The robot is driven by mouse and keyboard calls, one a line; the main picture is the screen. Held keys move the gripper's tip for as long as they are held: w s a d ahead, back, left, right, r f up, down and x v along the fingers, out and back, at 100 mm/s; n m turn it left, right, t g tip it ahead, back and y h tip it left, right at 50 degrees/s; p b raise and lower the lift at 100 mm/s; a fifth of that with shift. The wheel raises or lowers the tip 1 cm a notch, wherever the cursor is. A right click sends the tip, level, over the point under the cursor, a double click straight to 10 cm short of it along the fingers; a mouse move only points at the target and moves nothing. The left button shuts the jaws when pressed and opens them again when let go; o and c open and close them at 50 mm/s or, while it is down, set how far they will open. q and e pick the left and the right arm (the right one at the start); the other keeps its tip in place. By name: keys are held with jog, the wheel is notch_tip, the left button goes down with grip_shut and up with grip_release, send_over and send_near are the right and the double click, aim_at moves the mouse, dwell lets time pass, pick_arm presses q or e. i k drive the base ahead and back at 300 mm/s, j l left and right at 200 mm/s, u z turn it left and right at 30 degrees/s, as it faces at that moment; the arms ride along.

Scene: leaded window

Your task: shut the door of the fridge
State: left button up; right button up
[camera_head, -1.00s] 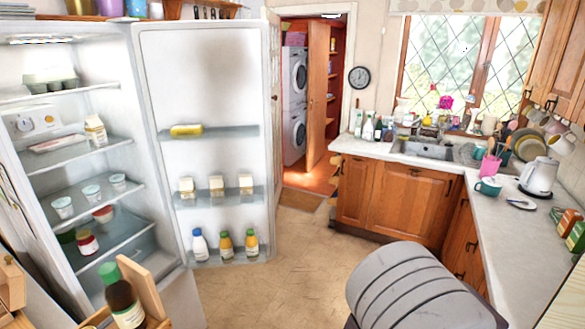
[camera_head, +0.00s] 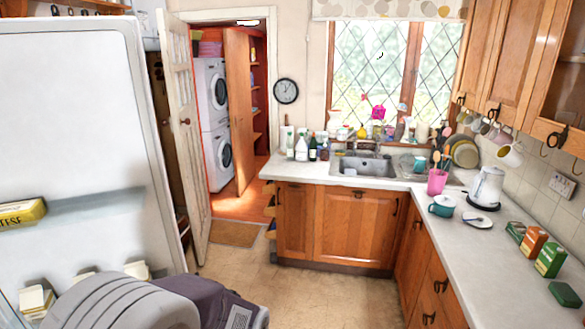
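The white fridge door (camera_head: 75,120) stands open at the left edge of the head view and looks large and close. Its inner face shows, with a clear shelf (camera_head: 95,207). A yellow cheese pack (camera_head: 22,213) sits on that shelf. Pale cartons (camera_head: 35,298) show lower down, partly hidden by a grey ribbed part of my own body. The door's lower part is hidden or out of frame. The fridge's inside is out of view. Neither of my grippers is in view.
A white panelled room door (camera_head: 188,135) stands open just right of the fridge door. The tiled floor (camera_head: 310,300) in the middle is clear. Wooden cabinets (camera_head: 355,228) and a pale counter (camera_head: 490,250) run along the back and right.

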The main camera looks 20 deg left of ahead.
aim_at(79, 135)
jog(key=i+u, duration=0.35)
jog(key=i, duration=0.3)
jog(key=i+l+u, duration=0.1)
jog(key=i+u, duration=0.2)
jog(key=i, duration=0.35)
jog(key=i+u, duration=0.2)
jog(key=u, duration=0.25)
jog(key=i+u, duration=0.2)
jog(key=u, duration=0.3)
jog(key=i+l+u, duration=0.2)
jog(key=u, duration=0.25)
jog(key=i+l+u, duration=0.15)
jog(key=u, duration=0.3)
jog(key=i+l+u, duration=0.1)
jog(key=l+u, duration=0.35)
jog(key=i+l+u, duration=0.1)
jog(key=u, duration=0.35)
jog(key=i+l+u, duration=0.2)
jog(key=u, duration=0.25)
jog(key=i+l+u, duration=0.25)
jog(key=u, duration=0.2)
jog(key=i+l+u, duration=0.1)
jog(key=l+u, duration=0.2)
jog(key=u, duration=0.15)
jog(key=k+j+z, duration=0.15)
jog(key=z, duration=0.15)
